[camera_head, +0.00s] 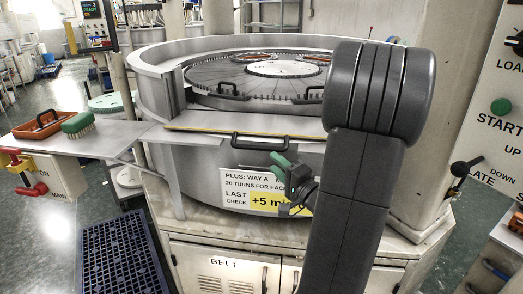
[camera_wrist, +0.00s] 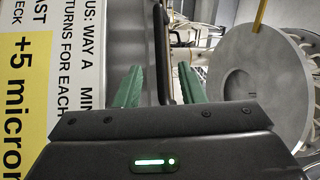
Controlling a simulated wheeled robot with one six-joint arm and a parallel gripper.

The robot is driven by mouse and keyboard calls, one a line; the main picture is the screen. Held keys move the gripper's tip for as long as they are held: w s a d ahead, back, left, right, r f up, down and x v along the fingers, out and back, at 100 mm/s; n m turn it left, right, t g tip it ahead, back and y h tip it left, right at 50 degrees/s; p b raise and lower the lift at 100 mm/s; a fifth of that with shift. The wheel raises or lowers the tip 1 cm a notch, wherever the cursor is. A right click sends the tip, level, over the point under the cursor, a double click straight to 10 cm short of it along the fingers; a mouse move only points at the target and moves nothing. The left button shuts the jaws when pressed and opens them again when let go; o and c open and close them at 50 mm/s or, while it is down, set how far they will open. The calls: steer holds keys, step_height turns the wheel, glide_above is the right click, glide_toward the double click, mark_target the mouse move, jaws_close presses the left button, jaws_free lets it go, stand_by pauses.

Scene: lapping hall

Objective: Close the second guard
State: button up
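A ring-shaped lapping machine (camera_head: 160,120) fills the middle of the head view. At its front, a grey guard panel (camera_head: 300,122) with a yellow edge lies roughly flat, and the wall above it is open. Which guard is the second, I cannot tell. A black handle (camera_head: 262,147) is on its front edge. My gripper (camera_head: 282,162) has green fingers and is just below and right of the handle. In the wrist view, the fingers of my gripper (camera_wrist: 160,88) stand apart, with a dark handle bar (camera_wrist: 161,45) between and beyond them. Contact is not visible.
A sign (camera_head: 240,188) is on the machine's front, close by my gripper. A side shelf (camera_head: 110,140) at left holds a red tray (camera_head: 43,127) and a green brush (camera_head: 78,123). A control panel (camera_head: 500,130) stands at right. A blue floor grate (camera_head: 125,255) lies at front left.

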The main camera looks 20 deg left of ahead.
steer(key=p+x, duration=0.1)
steer(key=x, duration=0.6)
steer(key=shift+w+a, duration=0.25)
steer(key=shift+a, duration=0.05)
jaws_close()
